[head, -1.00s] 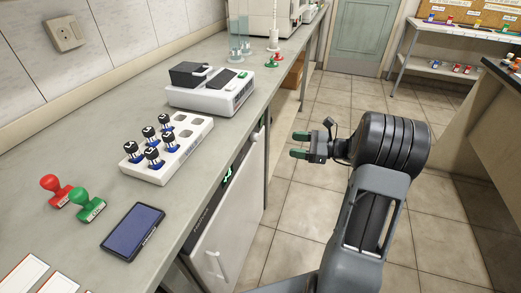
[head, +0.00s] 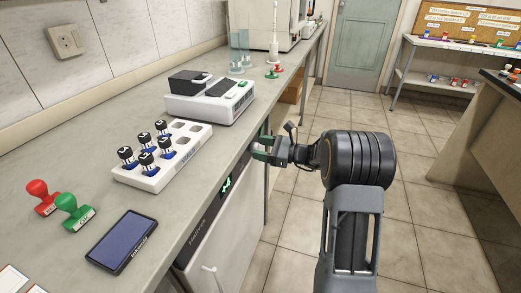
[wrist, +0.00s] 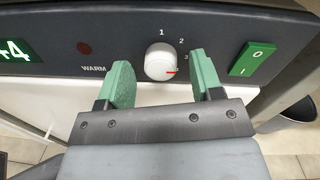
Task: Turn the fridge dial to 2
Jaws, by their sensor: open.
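The white fridge dial (wrist: 159,62) sits on the dark control panel (wrist: 60,50) in the wrist view. Its red mark points right, just below the printed 3; the numbers 1 and 2 show above it. My gripper (wrist: 160,80) is open, with one green finger on each side of the dial in this picture. I cannot tell whether the fingers touch it. In the head view my gripper (head: 262,148) is at the front of the under-bench fridge (head: 222,235), and the dial is hidden there.
A green rocker switch (wrist: 252,59) is right of the dial, and a dark red lamp marked WARM (wrist: 84,48) is left. The floor to the right is clear.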

